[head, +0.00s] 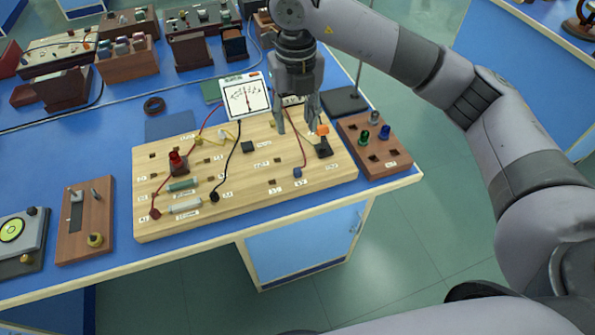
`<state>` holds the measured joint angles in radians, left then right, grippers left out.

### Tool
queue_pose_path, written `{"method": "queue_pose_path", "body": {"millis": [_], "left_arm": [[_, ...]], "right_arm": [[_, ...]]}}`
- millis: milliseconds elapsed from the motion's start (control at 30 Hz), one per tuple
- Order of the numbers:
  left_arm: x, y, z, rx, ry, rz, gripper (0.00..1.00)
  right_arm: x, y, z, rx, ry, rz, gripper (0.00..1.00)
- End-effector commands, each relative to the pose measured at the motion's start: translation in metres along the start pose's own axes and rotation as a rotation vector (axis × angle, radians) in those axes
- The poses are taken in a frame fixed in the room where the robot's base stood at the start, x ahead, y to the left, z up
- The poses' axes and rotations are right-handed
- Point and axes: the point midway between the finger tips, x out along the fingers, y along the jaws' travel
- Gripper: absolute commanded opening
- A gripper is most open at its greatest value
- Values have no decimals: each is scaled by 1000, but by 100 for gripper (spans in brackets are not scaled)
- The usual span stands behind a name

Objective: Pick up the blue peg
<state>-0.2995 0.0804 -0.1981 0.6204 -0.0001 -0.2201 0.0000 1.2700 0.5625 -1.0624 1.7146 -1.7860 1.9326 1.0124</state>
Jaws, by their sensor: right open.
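A blue peg (385,132) stands in a reddish-brown wooden block (392,160) at the right end of the bench. A green peg (363,138) and a grey peg (375,117) stand in the same block. My right gripper (297,126) points down over the back right of the pale wooden circuit board (235,205), to the left of the block. Its fingers are apart, with no held object visible between them. It is clear of the blue peg. My left gripper is not in view.
The board carries a red peg (178,161), wires and an orange-topped part (322,131) close to the right gripper's fingers. A meter (245,97) and a dark stand base (345,101) are behind. The bench's front edge runs close to the block.

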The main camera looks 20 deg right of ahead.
Motion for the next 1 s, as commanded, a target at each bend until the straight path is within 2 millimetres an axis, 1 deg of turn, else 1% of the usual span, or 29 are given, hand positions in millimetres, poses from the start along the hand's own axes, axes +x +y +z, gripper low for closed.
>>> {"method": "queue_pose_path", "body": {"millis": [67, 400, 500, 600, 733, 833, 967, 1000], "left_arm": [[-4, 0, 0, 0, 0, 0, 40], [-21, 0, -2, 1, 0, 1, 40], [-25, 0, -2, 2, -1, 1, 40], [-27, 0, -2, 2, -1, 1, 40], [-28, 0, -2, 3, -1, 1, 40], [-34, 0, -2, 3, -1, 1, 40], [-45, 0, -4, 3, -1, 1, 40], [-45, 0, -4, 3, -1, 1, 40]], "right_arm": [[9, -3, 0, 6, 4, -13, 40], [81, -3, -1, 3, 7, -9, 40], [99, -3, -1, 2, 5, -9, 40], [111, -3, 0, 2, 4, -7, 40], [118, -3, 0, 1, 2, -7, 40], [126, -4, 0, 3, 5, -7, 40], [145, -8, 2, 3, 6, -8, 40], [153, -8, 3, 3, 5, -7, 40]]}}
